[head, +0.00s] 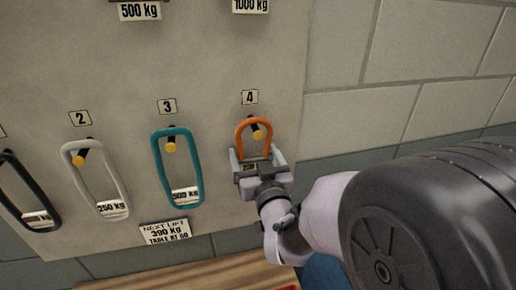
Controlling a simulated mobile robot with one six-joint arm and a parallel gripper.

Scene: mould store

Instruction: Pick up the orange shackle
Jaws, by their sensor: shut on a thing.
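The orange shackle (240,128) hangs at hook 4, at the right of the grey board. Its rounded top loops around the yellow-tipped peg (257,134). My gripper (254,160) is at the shackle's lower part, with a finger on each side, and is shut on it. The shackle's bottom is partly hidden by the gripper, and its weight label is hard to read there.
A teal shackle (158,165) marked 500 kg hangs at hook 3, left of my gripper. A white shackle (70,172) marked 250 kg and a black one (12,187) hang further left. A sign (166,231) reads "NEXT LIFT 390 kg". A wooden surface (190,277) lies below.

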